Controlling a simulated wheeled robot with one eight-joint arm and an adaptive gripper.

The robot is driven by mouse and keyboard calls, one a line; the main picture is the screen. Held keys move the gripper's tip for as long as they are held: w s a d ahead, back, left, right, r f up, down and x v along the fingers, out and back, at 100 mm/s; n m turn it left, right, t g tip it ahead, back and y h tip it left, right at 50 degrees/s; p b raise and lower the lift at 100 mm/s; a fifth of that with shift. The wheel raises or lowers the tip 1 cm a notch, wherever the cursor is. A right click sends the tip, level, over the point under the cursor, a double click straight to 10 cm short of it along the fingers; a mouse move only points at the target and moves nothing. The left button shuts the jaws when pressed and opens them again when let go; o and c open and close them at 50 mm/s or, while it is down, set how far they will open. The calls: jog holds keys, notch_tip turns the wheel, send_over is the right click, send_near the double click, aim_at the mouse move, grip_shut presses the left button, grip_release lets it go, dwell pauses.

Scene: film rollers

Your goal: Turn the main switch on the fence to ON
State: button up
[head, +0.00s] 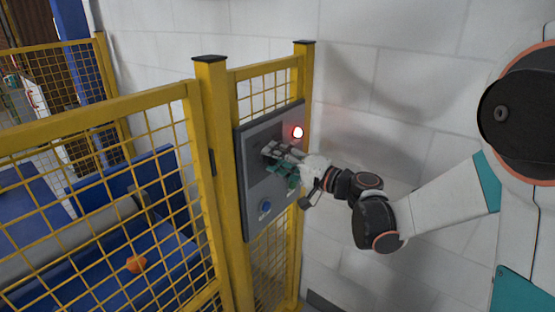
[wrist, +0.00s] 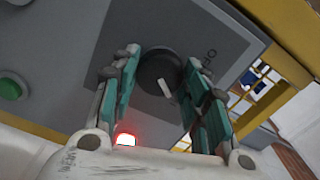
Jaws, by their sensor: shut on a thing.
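The main switch is a round black knob (wrist: 158,68) with a white pointer mark, on a grey control panel (head: 252,180) fixed to the yellow fence. My gripper (head: 269,153) reaches the panel from the right. In the wrist view its two teal-padded fingers (wrist: 162,66) stand on either side of the knob, shut on it. The pointer mark points toward the lower side of the wrist picture, slightly right. Dark lettering beside the knob is partly hidden by the right finger, and I cannot read it fully. In the head view my fingers hide the knob.
A lit red lamp (head: 298,132) is at the panel's upper right. A blue button (head: 264,206) sits low on it; a green button (wrist: 12,88) shows in the wrist view. Yellow mesh fence (head: 110,185) encloses blue machinery at left. A white block wall (head: 400,45) stands behind.

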dwell(0.4)
jog(key=o, duration=1)
jog(key=shift+o, duration=0.2)
jog(key=v, duration=1.2)
